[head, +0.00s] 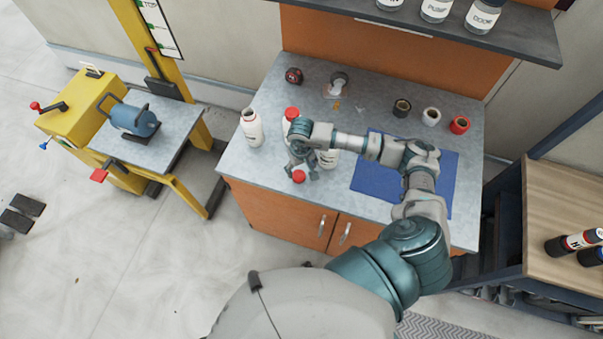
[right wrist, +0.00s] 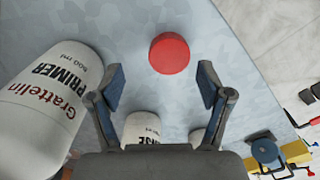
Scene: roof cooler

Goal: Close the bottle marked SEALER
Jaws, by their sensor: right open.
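A red cap (head: 299,177) lies on the counter near its front edge; it also shows in the right wrist view (right wrist: 169,53). My right gripper (head: 303,169) is open and empty, above and close to the cap. In the right wrist view its fingers (right wrist: 161,82) stand apart, with the cap just beyond them. A white bottle without a cap (head: 252,128) stands at the counter's left; its label is not readable. A red-capped bottle (head: 291,114) stands behind my gripper. Another white bottle (head: 329,160) is partly hidden by my arm. No SEALER label is legible. My left gripper is not seen.
A bottle marked PRIMER (right wrist: 45,110) is close beside the right gripper. A blue mat (head: 370,183) lies under my right arm. Several small jars, including a red one (head: 460,125), stand at the counter's back right. A shelf (head: 450,30) with bottles hangs above.

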